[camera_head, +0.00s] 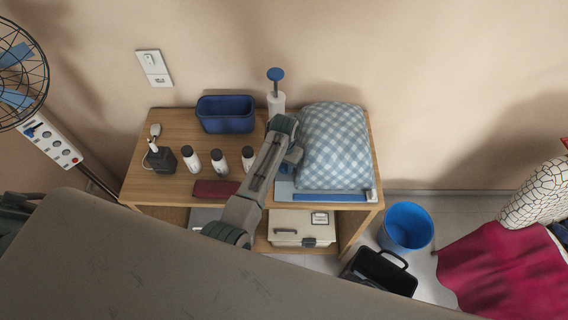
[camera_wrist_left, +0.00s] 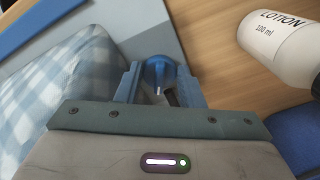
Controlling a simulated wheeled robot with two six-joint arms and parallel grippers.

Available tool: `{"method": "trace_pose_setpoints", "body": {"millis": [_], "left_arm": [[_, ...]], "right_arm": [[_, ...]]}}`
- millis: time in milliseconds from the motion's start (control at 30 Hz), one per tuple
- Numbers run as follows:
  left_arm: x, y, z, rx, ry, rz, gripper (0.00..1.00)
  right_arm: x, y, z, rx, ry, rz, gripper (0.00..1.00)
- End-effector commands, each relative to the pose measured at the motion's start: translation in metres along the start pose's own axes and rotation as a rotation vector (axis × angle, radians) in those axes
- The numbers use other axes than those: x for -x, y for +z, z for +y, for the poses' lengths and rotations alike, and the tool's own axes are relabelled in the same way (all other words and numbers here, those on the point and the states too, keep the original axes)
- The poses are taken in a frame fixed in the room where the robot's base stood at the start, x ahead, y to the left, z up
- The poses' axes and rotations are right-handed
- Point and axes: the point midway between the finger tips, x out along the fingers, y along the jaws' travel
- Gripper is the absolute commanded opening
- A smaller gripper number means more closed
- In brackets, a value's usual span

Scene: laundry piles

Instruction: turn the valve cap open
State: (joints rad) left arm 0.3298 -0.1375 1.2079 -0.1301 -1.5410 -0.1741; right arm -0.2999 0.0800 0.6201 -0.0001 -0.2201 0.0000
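The round blue valve cap (camera_wrist_left: 158,70) shows in the left wrist view, beside the blue-and-white checked cushion (camera_head: 335,145). My left gripper (camera_head: 291,160) is at the cushion's left edge in the head view. In the head view the arm and gripper hide the cap. My right gripper is not in view.
A blue bucket (camera_head: 407,227) stands on the floor at right.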

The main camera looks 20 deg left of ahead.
Motion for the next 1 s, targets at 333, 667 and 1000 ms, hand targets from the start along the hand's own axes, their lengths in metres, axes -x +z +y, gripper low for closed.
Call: {"method": "trace_pose_setpoints", "body": {"millis": [333, 667, 1000], "left_arm": [[0.0004, -0.0004, -0.0016, -0.23, 0.0, 0.0, 0.12], [0.0004, -0.0007, -0.0026, -0.408, 0.0, 0.0, 0.12], [0.0005, -0.0008, -0.0026, -0.407, 0.0, 0.0, 0.54]], "right_arm": [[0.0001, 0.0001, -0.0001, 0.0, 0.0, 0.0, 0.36], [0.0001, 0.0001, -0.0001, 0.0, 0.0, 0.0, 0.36], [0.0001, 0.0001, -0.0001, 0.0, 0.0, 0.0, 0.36]]}}
